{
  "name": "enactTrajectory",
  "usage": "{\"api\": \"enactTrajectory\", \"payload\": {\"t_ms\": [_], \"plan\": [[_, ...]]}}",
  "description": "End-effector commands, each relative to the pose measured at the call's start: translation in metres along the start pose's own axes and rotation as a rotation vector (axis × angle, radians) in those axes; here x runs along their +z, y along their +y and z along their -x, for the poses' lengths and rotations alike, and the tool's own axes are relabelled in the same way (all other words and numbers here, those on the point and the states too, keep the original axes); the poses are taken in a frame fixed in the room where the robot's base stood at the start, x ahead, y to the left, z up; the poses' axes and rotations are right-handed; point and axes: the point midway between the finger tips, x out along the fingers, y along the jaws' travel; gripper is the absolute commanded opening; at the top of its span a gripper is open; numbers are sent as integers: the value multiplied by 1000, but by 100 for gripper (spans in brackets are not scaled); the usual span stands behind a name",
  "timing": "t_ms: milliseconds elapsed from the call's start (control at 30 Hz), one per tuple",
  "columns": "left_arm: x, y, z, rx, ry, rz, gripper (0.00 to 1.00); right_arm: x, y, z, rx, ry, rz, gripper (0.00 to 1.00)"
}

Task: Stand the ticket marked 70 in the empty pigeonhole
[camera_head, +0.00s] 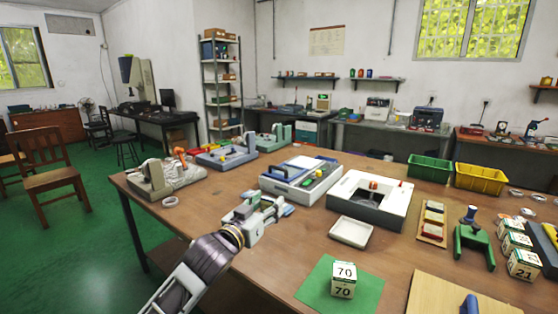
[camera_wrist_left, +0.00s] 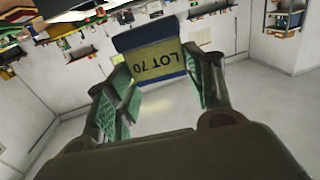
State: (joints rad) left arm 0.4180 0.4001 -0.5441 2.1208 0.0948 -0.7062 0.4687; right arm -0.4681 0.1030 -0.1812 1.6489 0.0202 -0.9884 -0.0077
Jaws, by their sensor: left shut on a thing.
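My left gripper (camera_head: 278,207) is above the table left of its middle, in front of the grey-and-white case. In the left wrist view the left gripper (camera_wrist_left: 160,92) is shut on a blue ticket (camera_wrist_left: 147,38) with a yellowish label reading LOT 70, upside down in that picture. In the head view only a small blue part of the ticket (camera_head: 288,210) shows at the fingertips. A white box marked 70 (camera_head: 343,280) stands on a green mat (camera_head: 312,290) at the front. I cannot make out the empty pigeonhole for certain. My right gripper is not in view.
A white square tray (camera_head: 351,232) and an open white box (camera_head: 400,205) lie right of the gripper. A board with coloured pieces (camera_head: 432,222), a green stand (camera_head: 474,245) and several white boxes (camera_head: 525,264) are farther right. Bare tabletop lies between gripper and green mat.

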Motion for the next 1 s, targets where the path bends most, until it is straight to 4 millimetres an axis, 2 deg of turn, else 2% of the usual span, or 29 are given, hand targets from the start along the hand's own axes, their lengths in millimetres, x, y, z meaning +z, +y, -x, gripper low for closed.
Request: {"api": "enactTrajectory", "payload": {"t_ms": [200, 433, 767, 1000], "plan": [[0, -4, 12, -52, 0, 4, 28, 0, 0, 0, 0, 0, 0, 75], [14, -10, 22, -98, -2, 5, 28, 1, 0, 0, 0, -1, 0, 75], [51, -16, 37, -144, -3, 4, 28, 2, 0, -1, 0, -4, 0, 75], [84, -16, 47, -163, -4, 4, 28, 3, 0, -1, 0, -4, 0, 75]]}}
